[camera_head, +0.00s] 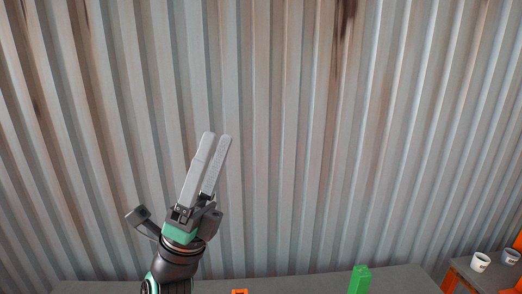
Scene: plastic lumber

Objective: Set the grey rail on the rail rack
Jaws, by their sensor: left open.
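My left gripper (217,136) points upward in front of the corrugated wall, left of the picture's middle. Its two long grey fingers stand a little apart with nothing visible between them. I cannot make out the grey rail or the rail rack in this view. My right gripper does not show.
A green upright block (359,280) stands on the grey table (300,284) at the bottom. The top of an orange object (239,291) shows at the bottom edge. A corrugated metal wall (300,120) fills the background.

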